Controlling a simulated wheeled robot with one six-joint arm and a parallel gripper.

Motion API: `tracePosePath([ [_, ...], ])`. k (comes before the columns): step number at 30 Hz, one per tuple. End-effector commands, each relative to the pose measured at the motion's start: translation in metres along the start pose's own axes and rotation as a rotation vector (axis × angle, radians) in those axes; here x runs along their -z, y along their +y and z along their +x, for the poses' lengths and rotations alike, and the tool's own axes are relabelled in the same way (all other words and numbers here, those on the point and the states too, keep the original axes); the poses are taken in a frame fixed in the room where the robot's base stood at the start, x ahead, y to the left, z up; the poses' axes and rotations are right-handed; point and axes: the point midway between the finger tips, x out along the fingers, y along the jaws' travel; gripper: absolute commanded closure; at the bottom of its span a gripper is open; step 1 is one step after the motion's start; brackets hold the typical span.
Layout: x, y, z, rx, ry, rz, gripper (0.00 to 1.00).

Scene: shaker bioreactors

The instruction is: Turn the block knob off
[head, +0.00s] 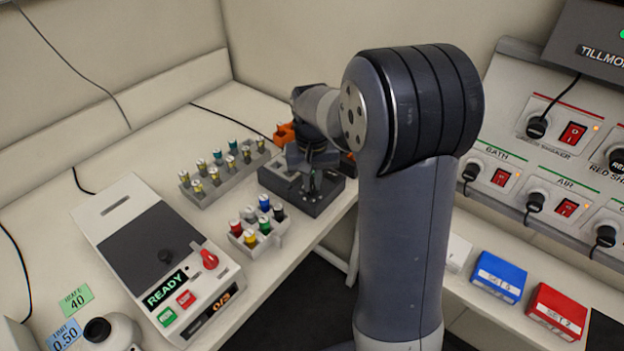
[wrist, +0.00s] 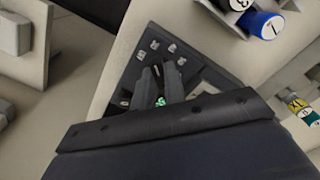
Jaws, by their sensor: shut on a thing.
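The dark block unit (head: 325,200) sits on the bench beyond the vial racks. In the wrist view, my fingers (wrist: 159,84) are close together on a small part there, which looks like the block knob. The fingers hide most of it, so its turned position cannot be told. A small green patch (wrist: 160,100) shows beside the fingers.
A white vial rack (head: 268,238) and a long grey rack (head: 212,190) stand close by. A shaker (head: 155,255) reading READY, with a red knob (head: 209,260), is at the front left. A wall panel with switches (head: 565,150) and blue and red boxes (head: 500,277) are right.

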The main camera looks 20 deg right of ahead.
Motion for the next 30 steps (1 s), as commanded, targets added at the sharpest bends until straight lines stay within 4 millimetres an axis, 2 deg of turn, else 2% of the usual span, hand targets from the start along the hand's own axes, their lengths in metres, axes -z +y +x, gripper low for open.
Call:
tracePosePath([
  [21, 0.0000, 0.0000, -0.0004, 0.000, -0.001, -0.546, 1.00],
  [30, 0.0001, 0.0000, -0.0002, 0.000, 0.000, -0.696, 1.00],
])
